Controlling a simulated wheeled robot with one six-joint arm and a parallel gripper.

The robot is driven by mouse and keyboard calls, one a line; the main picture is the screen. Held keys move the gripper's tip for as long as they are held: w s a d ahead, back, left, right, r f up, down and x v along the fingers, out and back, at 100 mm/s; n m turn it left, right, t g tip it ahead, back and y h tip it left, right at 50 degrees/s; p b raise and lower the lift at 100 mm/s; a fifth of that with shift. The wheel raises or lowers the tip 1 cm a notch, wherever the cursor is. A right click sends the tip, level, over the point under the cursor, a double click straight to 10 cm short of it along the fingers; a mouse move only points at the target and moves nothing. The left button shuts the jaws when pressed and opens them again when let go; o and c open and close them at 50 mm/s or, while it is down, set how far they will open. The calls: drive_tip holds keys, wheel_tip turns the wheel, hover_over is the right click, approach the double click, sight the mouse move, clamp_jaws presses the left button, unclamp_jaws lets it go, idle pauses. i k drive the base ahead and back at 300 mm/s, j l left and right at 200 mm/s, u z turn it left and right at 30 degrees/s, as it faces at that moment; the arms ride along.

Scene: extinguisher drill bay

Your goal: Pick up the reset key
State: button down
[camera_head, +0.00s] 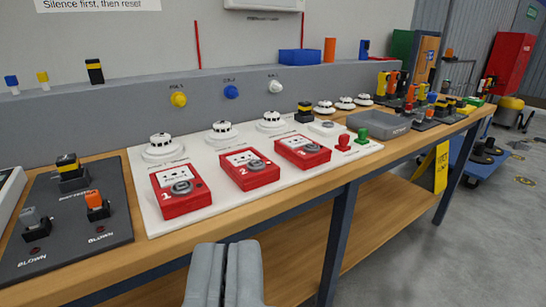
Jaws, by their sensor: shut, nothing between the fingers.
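My gripper (228,248) shows at the bottom middle, grey, with its two fingers together and nothing held. It is in front of the bench edge, near the white board (150,200). I cannot make out which thing is the reset key. On the board stand three red call boxes numbered 1 (181,206), 2 (249,180) and 3 (303,157). Small red (344,143) and green (362,135) knobbed pieces stand at the board's right end. Several white round detectors (162,147) stand behind the boxes.
A dark panel (100,225) with fuse-like pieces lies at left on the wooden bench (90,285). Yellow (178,99), blue (231,92) and white (275,87) knobs are on the grey ledge behind. A grey tray (365,126) and crowded small parts are farther right.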

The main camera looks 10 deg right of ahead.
sight(344, 140)
drive_tip(key=i+l+z, duration=0.15)
drive_tip(key=i+l, duration=0.25)
drive_tip(key=i+l+z, duration=0.15)
drive_tip(key=i+l, duration=0.2)
drive_tip(key=i, duration=0.3)
